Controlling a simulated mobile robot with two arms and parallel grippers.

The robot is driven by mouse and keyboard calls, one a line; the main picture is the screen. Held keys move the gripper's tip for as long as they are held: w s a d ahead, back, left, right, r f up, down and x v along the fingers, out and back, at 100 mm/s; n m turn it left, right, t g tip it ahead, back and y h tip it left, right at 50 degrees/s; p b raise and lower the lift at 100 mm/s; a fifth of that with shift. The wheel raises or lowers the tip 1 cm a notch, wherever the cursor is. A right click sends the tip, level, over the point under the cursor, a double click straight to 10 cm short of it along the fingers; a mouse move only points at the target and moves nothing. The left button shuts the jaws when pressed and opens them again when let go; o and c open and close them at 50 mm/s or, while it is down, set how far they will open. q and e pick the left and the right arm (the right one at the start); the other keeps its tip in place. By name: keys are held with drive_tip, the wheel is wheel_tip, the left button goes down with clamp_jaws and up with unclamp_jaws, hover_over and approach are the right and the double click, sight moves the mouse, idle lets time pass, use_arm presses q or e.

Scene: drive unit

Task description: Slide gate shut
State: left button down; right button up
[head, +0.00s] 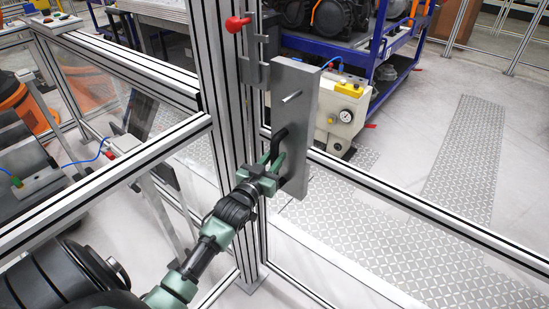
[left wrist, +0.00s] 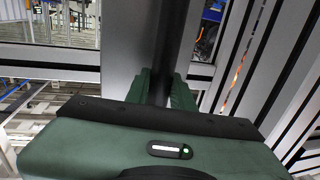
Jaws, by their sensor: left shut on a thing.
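A grey metal plate (head: 293,120) stands upright beside the aluminium posts (head: 222,90) of the fence. It carries a small silver pin or lever and a black handle (head: 279,142). My left gripper (head: 275,160) is at the lower part of the plate, shut on the black handle. In the left wrist view, the green fingers (left wrist: 164,92) sit on both sides of a dark upright bar, the handle (left wrist: 168,45). The gate frame (head: 430,215) seems to run right from the plate. I cannot tell whether a gap is left at the posts. My right gripper is not in view.
A red knob (head: 236,24) sits on a bracket high on the posts. Fence rails (head: 110,180) run to the lower left. Beyond the frame stand a blue rack (head: 350,45) and a cream unit with a gauge (head: 343,112). Checker-plate floor (head: 465,165) lies clear at right.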

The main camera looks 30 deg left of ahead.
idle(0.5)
use_arm(q)
drive_tip(key=shift+w+a+r, duration=0.1)
drive_tip(key=shift+a+r, duration=0.05)
drive_tip(key=shift+a, duration=1.25)
drive_tip(key=c, duration=1.2)
unclamp_jaws()
drive_tip(key=shift+a, duration=0.1)
drive_tip(key=s+b, duration=0.1)
drive_tip(key=s, duration=0.6)
drive_tip(key=shift+s+d, duration=0.4)
drive_tip(key=shift+d, duration=0.05)
